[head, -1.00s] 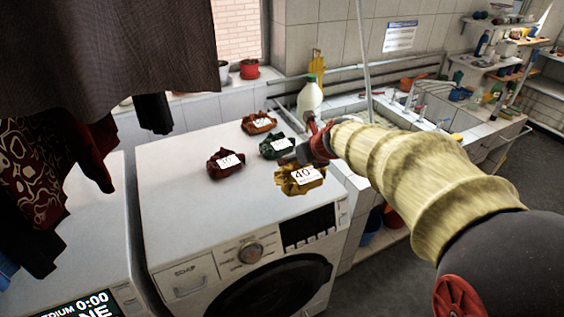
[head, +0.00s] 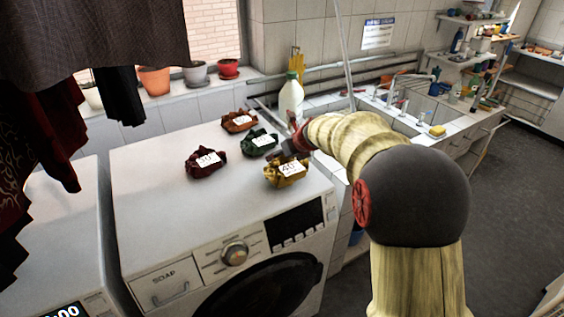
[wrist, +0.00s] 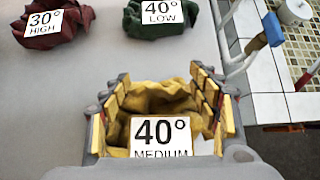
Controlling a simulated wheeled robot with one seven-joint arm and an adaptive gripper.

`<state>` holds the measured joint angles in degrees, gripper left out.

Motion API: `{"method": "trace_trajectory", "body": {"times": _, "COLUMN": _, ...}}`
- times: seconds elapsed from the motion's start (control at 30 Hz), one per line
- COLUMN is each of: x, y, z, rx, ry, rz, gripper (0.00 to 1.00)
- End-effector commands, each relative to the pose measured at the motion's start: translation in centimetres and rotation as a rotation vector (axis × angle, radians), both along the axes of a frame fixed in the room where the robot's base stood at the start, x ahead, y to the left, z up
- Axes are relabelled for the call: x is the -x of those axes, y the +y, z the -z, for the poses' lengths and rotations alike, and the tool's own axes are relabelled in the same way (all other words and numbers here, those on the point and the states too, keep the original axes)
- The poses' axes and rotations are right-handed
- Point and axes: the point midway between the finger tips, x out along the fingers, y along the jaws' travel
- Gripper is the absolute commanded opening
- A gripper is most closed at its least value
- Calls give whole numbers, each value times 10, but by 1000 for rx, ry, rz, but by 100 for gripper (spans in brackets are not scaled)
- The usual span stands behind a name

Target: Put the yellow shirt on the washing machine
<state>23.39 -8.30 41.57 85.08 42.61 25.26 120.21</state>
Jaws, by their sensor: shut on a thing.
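The yellow shirt (head: 285,172) is a crumpled bundle with a white "40° MEDIUM" tag. It is at the right front part of the top of the white washing machine (head: 150,205). In the wrist view the yellow shirt (wrist: 165,100) lies between the two fingers of my gripper (wrist: 163,115), which is shut on it. In the head view my gripper (head: 290,148) reaches the shirt from behind and to its right. I cannot tell whether the shirt rests on the machine or hangs just above it.
A dark red bundle (head: 205,163), a green bundle (head: 260,142) and an orange bundle (head: 239,120) lie on the machine, each tagged. A white bottle (head: 290,98) stands behind, near the tiled sink. Dark clothes (head: 90,40) hang at the left. The machine top's left front is clear.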

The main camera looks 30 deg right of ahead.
Motion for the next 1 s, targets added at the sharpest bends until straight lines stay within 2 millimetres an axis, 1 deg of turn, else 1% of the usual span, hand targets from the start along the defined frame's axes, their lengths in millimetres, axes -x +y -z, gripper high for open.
{"method": "trace_trajectory", "body": {"times": 0.03, "x": 0, "y": 0, "z": 11, "rx": 1, "ry": -1, "rz": -1, "gripper": 10}}
{"method": "trace_trajectory", "body": {"times": 0.1, "x": 0, "y": 0, "z": 18, "rx": 1, "ry": -1, "rz": -1, "gripper": 10}}
{"method": "trace_trajectory", "body": {"times": 0.37, "x": 0, "y": 0, "z": 16, "rx": 1, "ry": -1, "rz": -1, "gripper": 10}}
{"method": "trace_trajectory", "body": {"times": 0.5, "x": 0, "y": 0, "z": 20, "rx": 0, "ry": -1, "rz": 0, "gripper": 10}}
{"method": "trace_trajectory", "body": {"times": 0.53, "x": 0, "y": 0, "z": 21, "rx": 0, "ry": 0, "rz": 0, "gripper": 62}}
{"method": "trace_trajectory", "body": {"times": 0.83, "x": 0, "y": 1, "z": 20, "rx": 0, "ry": 0, "rz": 0, "gripper": 79}}
{"method": "trace_trajectory", "body": {"times": 1.0, "x": 0, "y": 1, "z": 20, "rx": 0, "ry": 0, "rz": 0, "gripper": 80}}
